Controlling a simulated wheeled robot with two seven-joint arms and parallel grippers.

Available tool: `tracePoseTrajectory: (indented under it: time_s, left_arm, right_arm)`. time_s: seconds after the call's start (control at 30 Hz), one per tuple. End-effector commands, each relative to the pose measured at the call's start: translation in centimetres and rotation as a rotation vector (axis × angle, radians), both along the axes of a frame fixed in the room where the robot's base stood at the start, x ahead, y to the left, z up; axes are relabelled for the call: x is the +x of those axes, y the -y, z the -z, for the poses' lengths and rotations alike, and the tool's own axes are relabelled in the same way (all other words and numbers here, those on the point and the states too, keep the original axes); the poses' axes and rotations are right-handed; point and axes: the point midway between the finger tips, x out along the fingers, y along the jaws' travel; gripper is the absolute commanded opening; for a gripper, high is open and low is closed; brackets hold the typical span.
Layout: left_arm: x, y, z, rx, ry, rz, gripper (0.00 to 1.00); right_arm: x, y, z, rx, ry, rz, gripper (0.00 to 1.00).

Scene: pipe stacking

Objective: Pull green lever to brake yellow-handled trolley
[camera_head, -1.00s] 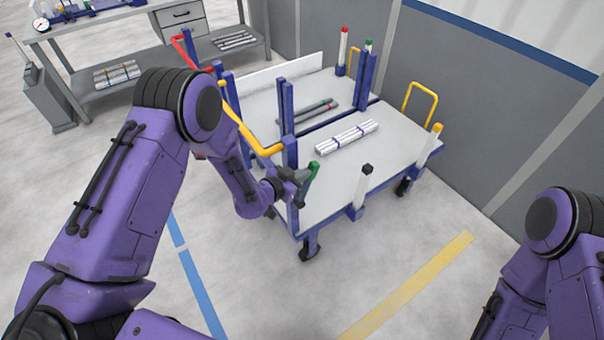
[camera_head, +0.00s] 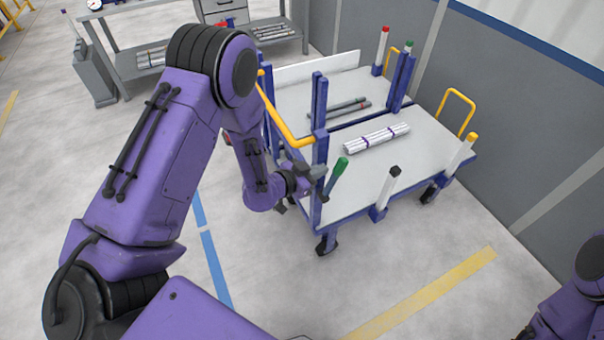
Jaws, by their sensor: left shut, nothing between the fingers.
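The trolley (camera_head: 362,195) has a pale deck, blue posts and a yellow handle (camera_head: 283,113) on its near left side. The green lever (camera_head: 340,166) stands at the trolley's near left corner, tilted up to the right. My left gripper (camera_head: 318,172) is shut and empty, just left of the green lever; I cannot tell if it touches the lever. My left arm hides part of the trolley's left side. Of my right arm only a part shows at the lower right edge; its gripper is out of view.
A bundle of white pipes (camera_head: 376,138) and dark pipes (camera_head: 345,108) lie on the deck. Short posts with black (camera_head: 394,170), yellow (camera_head: 472,137) and red caps line the deck. A grey workbench (camera_head: 150,66) stands at the back left. The floor in front is clear.

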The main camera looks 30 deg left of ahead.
Motion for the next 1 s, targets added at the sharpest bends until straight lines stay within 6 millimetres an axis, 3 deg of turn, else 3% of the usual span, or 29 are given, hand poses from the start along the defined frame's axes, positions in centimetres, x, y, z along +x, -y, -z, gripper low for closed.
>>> tracePoseTrajectory:
  time_s: [0.1,0.3,0.63,0.73,0.77,0.87,0.9,1.0]
  left_arm:
    - [-2.5,-1.0,-0.9,0.001,0.001,-0.001,0.0]
    - [-5.1,-2.0,-2.4,0.0,0.001,0.001,0.0]
    - [-5.6,-2.3,-2.7,-0.023,-0.017,-0.014,0.0]
    - [-5.5,-4.3,-1.6,-0.094,-0.098,-0.187,0.0]
    - [-6.0,-5.0,-0.5,-0.123,-0.141,-0.267,0.0]
    - [-10.9,-7.2,7.0,-0.199,-0.366,-0.574,0.0]
    - [-13.4,-7.8,9.7,-0.209,-0.446,-0.683,0.0]
    - [-20.3,-8.6,15.2,-0.194,-0.62,-0.894,0.0]
  right_arm:
    - [0.0,0.0,1.3,0.0,-0.001,0.0,0.43]
    - [0.0,0.0,1.9,-0.001,0.0,0.0,0.43]
    - [0.0,0.0,1.8,0.0,-0.001,0.0,0.43]
    - [0.0,0.0,1.8,0.0,-0.001,0.0,0.43]
    - [0.0,0.0,2.0,0.0,-0.001,0.0,0.43]
    - [0.0,0.0,3.1,-0.001,0.0,0.0,0.43]
    - [0.0,0.0,3.5,0.0,-0.001,0.0,0.43]
    - [0.0,0.0,4.3,0.0,-0.001,0.0,0.43]
